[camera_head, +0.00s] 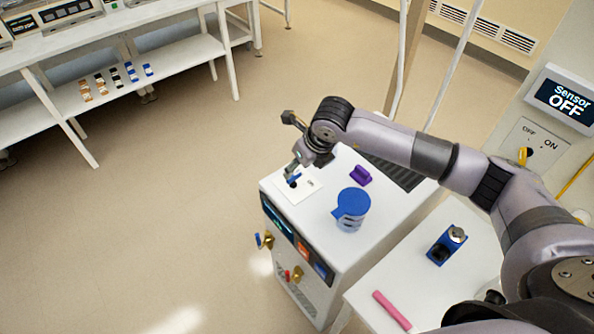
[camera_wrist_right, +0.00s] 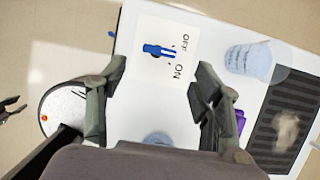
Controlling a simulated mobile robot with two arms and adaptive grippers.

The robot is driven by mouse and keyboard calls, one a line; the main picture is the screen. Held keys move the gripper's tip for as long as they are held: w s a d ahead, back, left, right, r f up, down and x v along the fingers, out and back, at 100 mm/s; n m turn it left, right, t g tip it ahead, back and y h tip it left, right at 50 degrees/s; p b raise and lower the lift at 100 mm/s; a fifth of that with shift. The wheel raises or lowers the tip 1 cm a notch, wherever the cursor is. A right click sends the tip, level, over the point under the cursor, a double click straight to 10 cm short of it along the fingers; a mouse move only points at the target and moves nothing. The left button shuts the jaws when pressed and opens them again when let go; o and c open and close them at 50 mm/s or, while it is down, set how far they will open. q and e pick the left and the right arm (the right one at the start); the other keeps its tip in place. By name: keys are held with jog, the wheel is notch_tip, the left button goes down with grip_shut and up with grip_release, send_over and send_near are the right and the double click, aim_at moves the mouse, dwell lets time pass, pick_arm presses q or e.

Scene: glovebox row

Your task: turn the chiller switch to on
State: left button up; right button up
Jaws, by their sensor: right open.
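The chiller is a white cabinet (camera_head: 335,235) with a display panel on its front. Its switch is a white plate (camera_head: 310,190) on the top with a small blue knob (camera_head: 294,183). In the right wrist view the plate (camera_wrist_right: 143,28) carries the words OFF and ON, and the blue knob (camera_wrist_right: 154,50) lies beside them. I cannot tell which word it points to. My right gripper (camera_head: 297,167) is just above the switch; its fingers (camera_wrist_right: 161,75) are spread, with nothing between them. Contact with the knob does not show.
A side table (camera_head: 455,268) holds a blue device (camera_head: 442,247) and a pink bar (camera_head: 392,310). A separate sensor switch (camera_head: 524,154) and a "Sensor OFF" display (camera_head: 565,98) are at right.

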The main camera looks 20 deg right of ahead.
jog(key=v, duration=0.5)
jog(key=shift+r, duration=0.3)
jog(key=shift+s+f, duration=0.1)
